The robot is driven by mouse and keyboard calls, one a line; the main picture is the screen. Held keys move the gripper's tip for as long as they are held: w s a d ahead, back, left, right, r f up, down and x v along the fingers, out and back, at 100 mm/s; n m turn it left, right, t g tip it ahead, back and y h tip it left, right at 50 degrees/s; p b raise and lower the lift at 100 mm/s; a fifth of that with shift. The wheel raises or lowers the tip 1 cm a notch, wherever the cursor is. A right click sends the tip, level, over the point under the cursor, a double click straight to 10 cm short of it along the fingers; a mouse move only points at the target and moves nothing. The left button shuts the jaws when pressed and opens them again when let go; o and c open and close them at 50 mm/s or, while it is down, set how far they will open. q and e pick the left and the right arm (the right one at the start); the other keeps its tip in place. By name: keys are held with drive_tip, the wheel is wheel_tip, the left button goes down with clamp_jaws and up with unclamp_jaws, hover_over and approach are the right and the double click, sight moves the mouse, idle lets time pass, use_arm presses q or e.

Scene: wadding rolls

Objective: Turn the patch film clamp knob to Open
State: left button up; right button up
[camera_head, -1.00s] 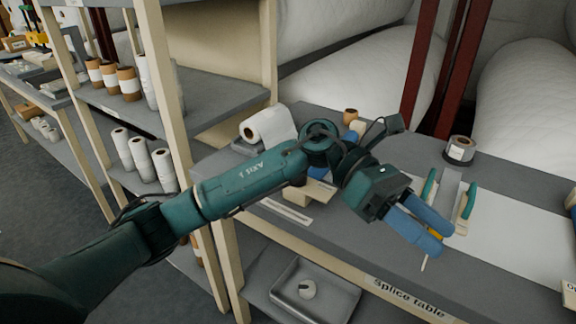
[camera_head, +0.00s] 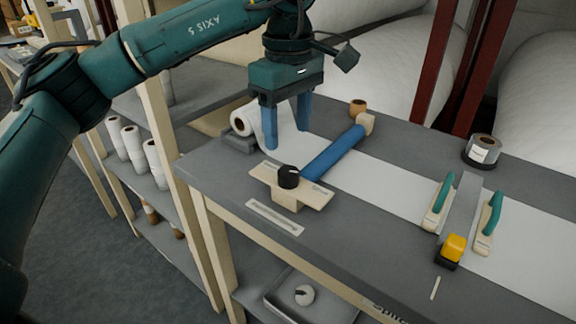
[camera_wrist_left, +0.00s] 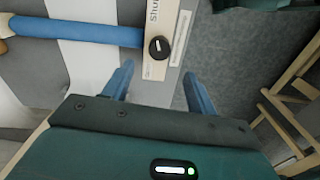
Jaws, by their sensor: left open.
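The black clamp knob (camera_head: 288,177) sits on a pale wooden block (camera_head: 312,195) near the left end of the splice table. In the left wrist view the knob (camera_wrist_left: 159,47) has a white mark running roughly up and down the picture, and a label that seems to read "Shut" is at the top. The block's other label is too small to read. My left gripper (camera_head: 287,137) points down, open and empty, above and behind the knob. In the left wrist view its fingers (camera_wrist_left: 158,73) are spread, with the knob just beyond the gap between them. My right gripper is out of view.
A blue bar (camera_head: 334,153) runs from the block across the white film. A white roll (camera_head: 245,119) lies behind the knob. Teal-handled tools (camera_head: 438,203), a yellow-and-black item (camera_head: 452,250) and a tape roll (camera_head: 482,151) are at the right. The table's front edge is close to the block.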

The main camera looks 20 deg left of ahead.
sight(288, 171)
use_arm(q)
wheel_tip(288, 171, down, 9)
drive_tip(key=shift+r, duration=0.2)
drive_tip(key=c, duration=1)
